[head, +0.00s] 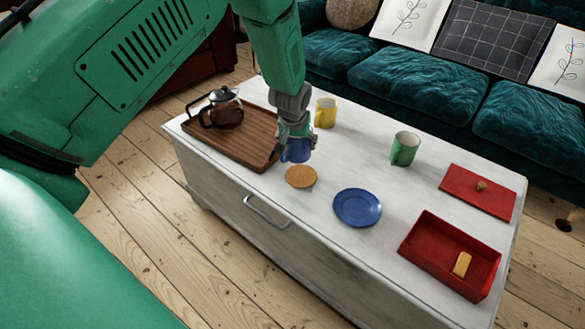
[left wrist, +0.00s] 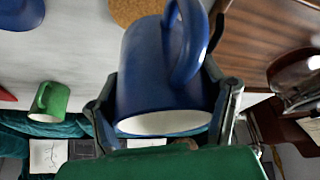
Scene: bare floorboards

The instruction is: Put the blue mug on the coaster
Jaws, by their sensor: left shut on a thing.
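My left gripper (head: 295,135) is shut on the blue mug (head: 297,151), with its fingers on either side of the mug. In the left wrist view the mug (left wrist: 150,75) fills the middle, its handle on the upper right side and its pale rim toward the camera. The round cork coaster (head: 301,177) lies bare on the white table, just in front of the mug in the head view. Part of the coaster shows in the left wrist view (left wrist: 128,10) beyond the mug. The height of the mug above the table is hard to tell. My right gripper is not in view.
A wooden tray (head: 240,146) with a coffee pot (head: 226,112) is left of the mug. A yellow mug (head: 325,113) and green mug (head: 404,149) stand behind and right. A blue plate (head: 357,207), red box (head: 449,271) and red lid (head: 478,191) lie to the right.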

